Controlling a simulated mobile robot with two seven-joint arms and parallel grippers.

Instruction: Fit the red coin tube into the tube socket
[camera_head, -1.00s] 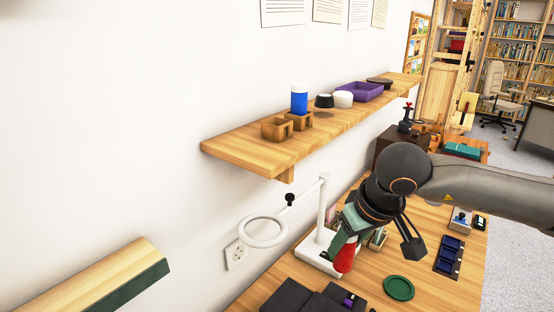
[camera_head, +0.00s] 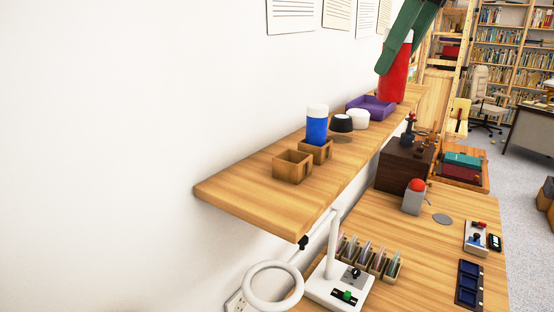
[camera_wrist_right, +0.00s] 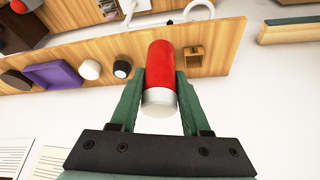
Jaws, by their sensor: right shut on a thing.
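My right gripper (camera_head: 396,50), with green fingers, is shut on the red coin tube (camera_head: 397,76) and holds it above the far part of the shelf, close to upright. In the right wrist view the red tube (camera_wrist_right: 160,72) sits between the fingers, its pale cap (camera_wrist_right: 159,104) toward the palm. The empty wooden tube socket (camera_head: 293,166) stands on the near part of the shelf, apart from the tube; it also shows in the right wrist view (camera_wrist_right: 195,59). A second socket (camera_head: 316,151) behind it holds a blue tube (camera_head: 317,126) with a white cap. My left gripper is out of view.
On the shelf (camera_head: 250,190), a black-and-white round pot (camera_head: 341,123), a white round pot (camera_head: 357,119) and a purple tray (camera_head: 371,107) stand beyond the sockets. A magnifier lamp (camera_head: 273,286) is below. The wall runs along the shelf's left side.

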